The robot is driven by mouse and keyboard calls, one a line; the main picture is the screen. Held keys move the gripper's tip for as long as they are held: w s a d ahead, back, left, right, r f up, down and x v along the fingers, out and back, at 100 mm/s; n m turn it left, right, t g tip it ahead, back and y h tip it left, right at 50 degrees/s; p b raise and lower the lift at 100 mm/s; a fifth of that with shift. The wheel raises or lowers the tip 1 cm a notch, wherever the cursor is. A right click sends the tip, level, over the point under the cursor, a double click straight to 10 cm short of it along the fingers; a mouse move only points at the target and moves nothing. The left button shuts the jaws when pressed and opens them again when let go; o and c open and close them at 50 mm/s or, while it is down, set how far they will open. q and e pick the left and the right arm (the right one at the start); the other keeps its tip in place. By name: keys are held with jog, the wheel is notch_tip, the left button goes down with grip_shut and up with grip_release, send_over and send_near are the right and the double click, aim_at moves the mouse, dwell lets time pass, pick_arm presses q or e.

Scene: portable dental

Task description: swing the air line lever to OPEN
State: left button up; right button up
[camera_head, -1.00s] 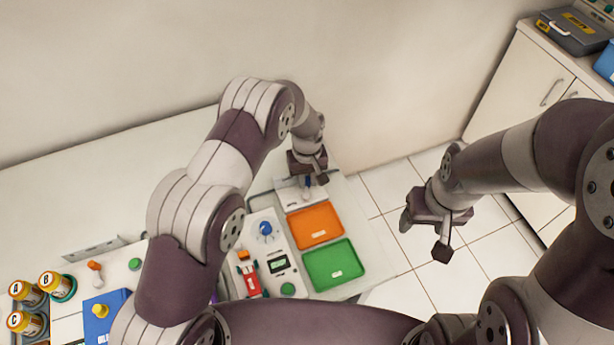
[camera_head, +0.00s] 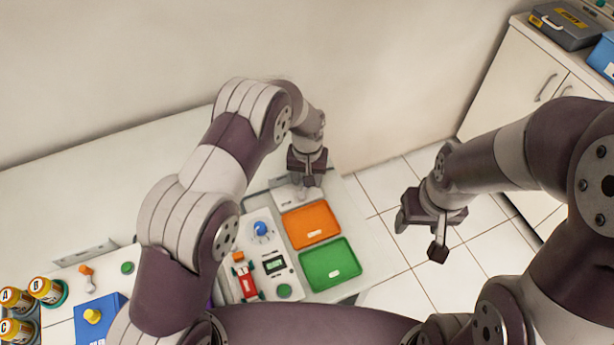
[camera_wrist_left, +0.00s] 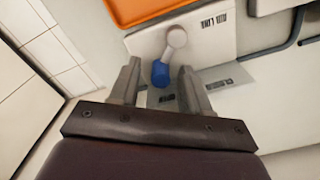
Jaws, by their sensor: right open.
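The air line lever (camera_wrist_left: 163,72) has a blue handle and a pale round pivot. In the left wrist view its handle lies between the two spread fingers of my left gripper (camera_wrist_left: 160,80), with a gap on each side. The lever sits on a white panel (camera_wrist_left: 212,42) with "LINE" lettering and small dark labels near the fingers, too small to read. In the head view my left gripper (camera_head: 305,190) is over the same panel (camera_head: 282,194) and hides the lever. My right gripper (camera_head: 420,236) is open and empty over the floor, right of the table.
An orange tray (camera_head: 311,226) and a green tray (camera_head: 330,264) lie in front of the panel. A device with a blue knob (camera_head: 261,229) and a red part (camera_head: 245,284) stands left of them. Yellow jars (camera_head: 46,290) and a blue box (camera_head: 100,314) are at the lower left.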

pick_arm(q)
notch_tip(320, 180, up, 8)
jog(key=p, duration=0.5)
jog(key=shift+r+p, duration=0.15)
jog(key=shift+p, duration=0.25)
